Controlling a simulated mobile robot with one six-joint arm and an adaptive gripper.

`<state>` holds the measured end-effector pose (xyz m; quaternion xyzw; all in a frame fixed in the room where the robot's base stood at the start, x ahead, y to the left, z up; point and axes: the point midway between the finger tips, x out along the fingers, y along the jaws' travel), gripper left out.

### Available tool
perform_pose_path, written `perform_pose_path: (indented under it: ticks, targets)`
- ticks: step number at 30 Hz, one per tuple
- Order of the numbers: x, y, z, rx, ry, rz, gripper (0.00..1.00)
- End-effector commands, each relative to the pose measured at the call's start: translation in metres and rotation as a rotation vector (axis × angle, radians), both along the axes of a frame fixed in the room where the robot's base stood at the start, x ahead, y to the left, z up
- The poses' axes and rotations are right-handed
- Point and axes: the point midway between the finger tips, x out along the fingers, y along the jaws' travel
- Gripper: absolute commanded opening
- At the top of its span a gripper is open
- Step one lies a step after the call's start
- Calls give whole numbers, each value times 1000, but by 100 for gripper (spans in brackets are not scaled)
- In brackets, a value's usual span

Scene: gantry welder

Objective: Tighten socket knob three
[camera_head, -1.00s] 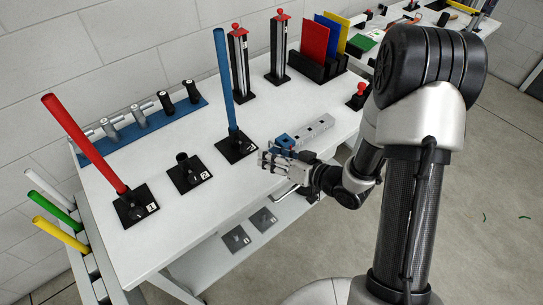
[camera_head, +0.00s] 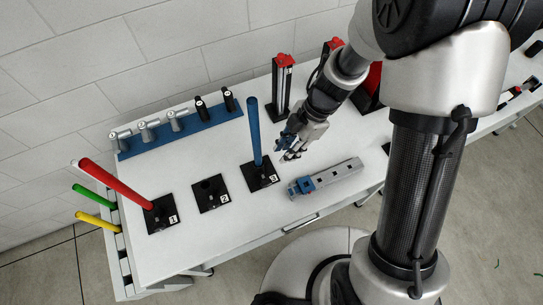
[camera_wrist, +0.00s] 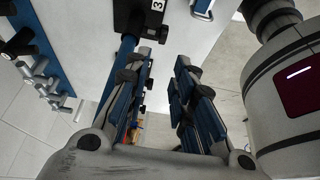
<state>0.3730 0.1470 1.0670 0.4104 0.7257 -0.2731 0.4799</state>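Socket three is a black square base (camera_head: 265,181) marked 3, with a blue rod (camera_head: 254,130) standing upright in it. The same base (camera_wrist: 133,16) shows at the top of the wrist view, with part of the blue rod (camera_wrist: 128,46) beside my left finger. My gripper (camera_head: 287,152) is low over the table, just right of the blue rod. In the wrist view my gripper (camera_wrist: 167,65) has its fingers apart with nothing between them.
Socket two (camera_head: 210,196) is empty, and socket one (camera_head: 160,220) holds a tilted red rod (camera_head: 115,182). A grey slotted bar (camera_head: 340,174) with a blue block lies right of socket three. A blue rail (camera_head: 190,126) with several fittings and a red-topped stand (camera_head: 281,88) are behind.

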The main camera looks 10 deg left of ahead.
Motion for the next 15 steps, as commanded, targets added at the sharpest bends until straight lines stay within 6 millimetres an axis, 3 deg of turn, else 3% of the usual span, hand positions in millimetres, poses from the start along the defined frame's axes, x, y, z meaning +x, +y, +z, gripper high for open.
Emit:
perform_pose_path:
  ticks: [5, 15]
  targets:
    - [-4, 4, -17, -7, -2, 14, 23]
    - [-19, 27, -86, -6, 0, 13, 23]
